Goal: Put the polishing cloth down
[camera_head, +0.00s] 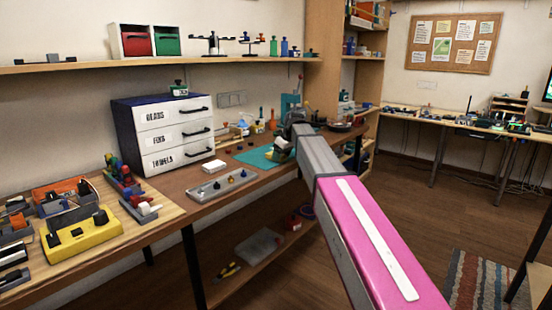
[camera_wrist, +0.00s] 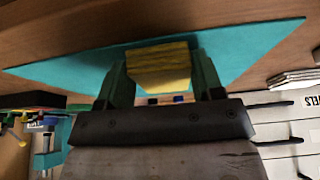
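A folded yellow cloth (camera_wrist: 158,66), which I take to be the polishing cloth, sits between the two fingers of my gripper (camera_wrist: 161,72) in the wrist view. The fingers press against both of its sides. The teal mat (camera_wrist: 75,72) lies behind the cloth in that view; I cannot tell whether the cloth touches it. In the head view my gripper (camera_head: 283,147) is at the far part of the workbench, over or beside the teal mat (camera_head: 255,157). The cloth is too small and covered to make out clearly there.
A drawer unit (camera_head: 165,132) with labelled drawers stands left of the mat. A grey tray (camera_head: 221,186) with small knobs and a white block (camera_head: 214,166) lie in front. A dark round dish (camera_head: 338,127) is right of my gripper. Part of the mat is bare.

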